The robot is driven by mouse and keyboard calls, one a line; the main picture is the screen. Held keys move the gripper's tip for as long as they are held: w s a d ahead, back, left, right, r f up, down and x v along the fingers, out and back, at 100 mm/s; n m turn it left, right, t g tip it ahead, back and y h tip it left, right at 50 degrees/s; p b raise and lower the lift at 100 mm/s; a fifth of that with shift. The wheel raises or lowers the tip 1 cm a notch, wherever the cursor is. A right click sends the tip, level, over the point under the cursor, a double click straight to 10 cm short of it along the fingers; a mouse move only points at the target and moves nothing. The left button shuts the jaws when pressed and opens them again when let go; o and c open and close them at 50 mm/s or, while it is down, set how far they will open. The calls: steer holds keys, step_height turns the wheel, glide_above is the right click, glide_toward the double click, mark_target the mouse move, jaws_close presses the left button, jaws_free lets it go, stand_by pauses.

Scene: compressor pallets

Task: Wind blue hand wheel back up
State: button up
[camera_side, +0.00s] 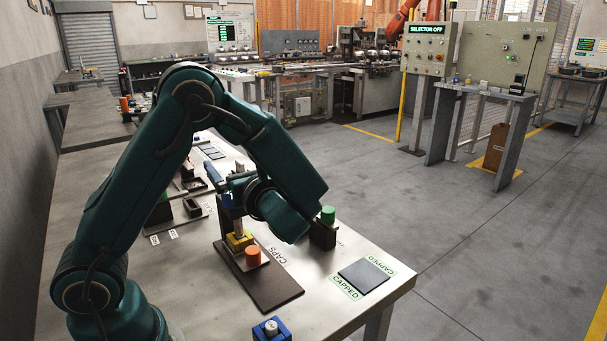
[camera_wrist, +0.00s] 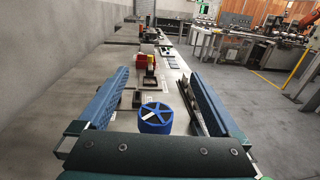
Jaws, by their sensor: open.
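The blue hand wheel (camera_wrist: 156,118), with spokes and a white mark, shows in the wrist view between the two fingers of my gripper (camera_wrist: 159,76). My gripper is open, with a gap on each side of the wheel. In the side view my gripper (camera_side: 213,176) is at the top of a small press on a brown base plate (camera_side: 282,287). The wheel is hard to tell apart from the blue fingers there. Below, a silver ram (camera_side: 239,227) stands over a yellow block (camera_side: 239,242).
An orange cap (camera_side: 253,256) sits on the base plate. A green cylinder (camera_side: 328,214) on a dark block is to the right. A dark pad (camera_side: 366,276) lies by the CAPPED labels. A blue fixture (camera_side: 271,329) is at the front edge.

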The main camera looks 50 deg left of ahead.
step_height(320, 180, down, 6)
steer(key=shift+f, duration=0.25)
steer(key=shift+a+f, duration=0.15)
steer(key=shift+w+a, duration=0.15)
steer(key=shift+a, duration=1.1)
steer(key=shift+w+a, duration=0.1)
steer(key=shift+a, duration=1.1)
steer(key=c, duration=1.4)
